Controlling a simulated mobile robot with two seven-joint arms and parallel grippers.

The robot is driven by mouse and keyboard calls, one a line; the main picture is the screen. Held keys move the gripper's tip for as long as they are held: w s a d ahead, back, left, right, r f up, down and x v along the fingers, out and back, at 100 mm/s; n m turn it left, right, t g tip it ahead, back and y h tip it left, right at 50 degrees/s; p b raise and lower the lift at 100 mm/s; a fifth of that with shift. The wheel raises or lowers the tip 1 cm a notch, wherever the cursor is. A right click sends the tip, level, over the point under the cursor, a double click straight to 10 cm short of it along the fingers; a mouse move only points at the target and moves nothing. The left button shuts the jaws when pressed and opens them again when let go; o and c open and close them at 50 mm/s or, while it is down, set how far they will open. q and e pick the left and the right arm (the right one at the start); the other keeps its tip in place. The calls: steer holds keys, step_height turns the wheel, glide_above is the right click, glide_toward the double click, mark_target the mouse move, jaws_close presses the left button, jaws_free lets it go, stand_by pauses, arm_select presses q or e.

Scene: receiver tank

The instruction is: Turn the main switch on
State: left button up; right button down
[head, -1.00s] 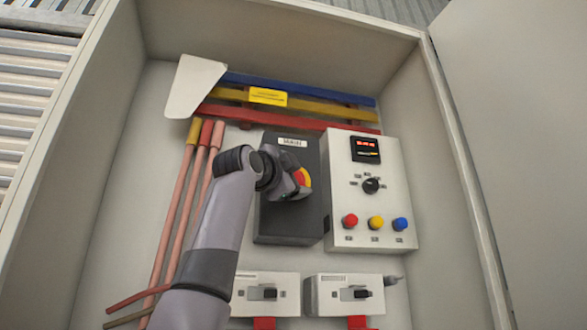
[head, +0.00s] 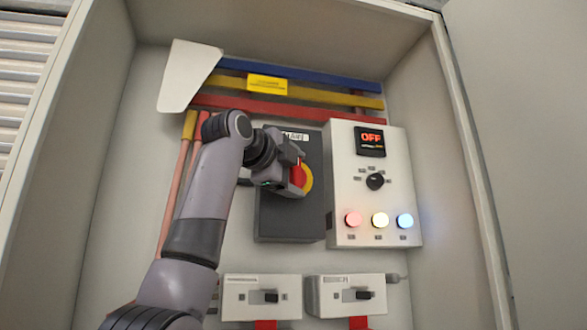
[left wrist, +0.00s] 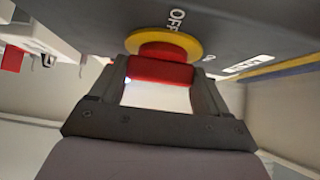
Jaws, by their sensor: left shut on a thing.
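The main switch is a red handle on a yellow disc (head: 309,180), mounted on a dark grey box (head: 290,222) inside the cabinet. My left gripper (head: 295,176) is at the switch, its fingers on either side of the red handle. The left wrist view shows the red handle (left wrist: 160,72) between the two fingers, with the yellow disc (left wrist: 185,42) behind it and the word OFF beside the disc. The gripper is shut on the handle and hides part of it in the head view. My right gripper is not in view.
A white panel (head: 345,225) right of the switch box has a lit display (head: 370,140) reading OFF, a black knob (head: 375,181) and lit red, yellow and blue lamps. Two white breaker boxes sit below. Blue, yellow and red bars run above. The cabinet walls stand at both sides.

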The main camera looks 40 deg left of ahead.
arm_select(q)
steer(key=o, duration=1)
steer(key=shift+s+d+b, duration=0.15)
steer(key=shift+s+b, duration=0.6)
steer(key=shift+s, duration=1.05)
steer(key=shift+s+d+b, duration=0.1)
steer(key=shift+s+b, duration=0.65)
steer(key=shift+s, duration=1)
